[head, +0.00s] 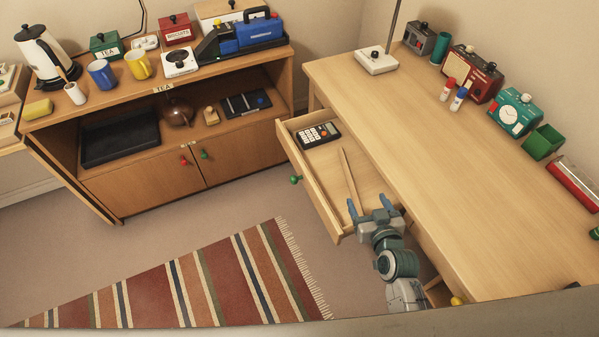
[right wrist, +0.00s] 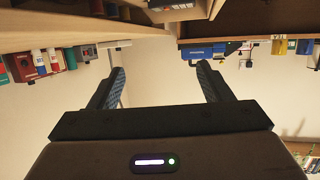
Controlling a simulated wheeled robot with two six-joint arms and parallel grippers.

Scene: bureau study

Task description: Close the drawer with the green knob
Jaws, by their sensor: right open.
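The drawer (head: 312,188) with the green knob (head: 295,180) is pulled out from the left side of the wooden desk (head: 430,130). Inside it are a calculator (head: 318,134) and a long thin wooden strip. My right gripper (head: 368,203) is open and empty, over the near end of the drawer, with its fingers pointing toward the far end. It is well away from the knob, and I cannot tell whether it touches the drawer. Its two spread fingers also show in the right wrist view (right wrist: 156,82), with nothing between them. My left gripper is not in view.
A low cabinet (head: 140,190) stands opposite, with a red knob (head: 183,161) and another green knob (head: 204,154) on its doors. A striped rug (head: 190,280) lies on the floor. Floor beside the drawer front is clear. A yellow knob (head: 457,301) shows under the desk.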

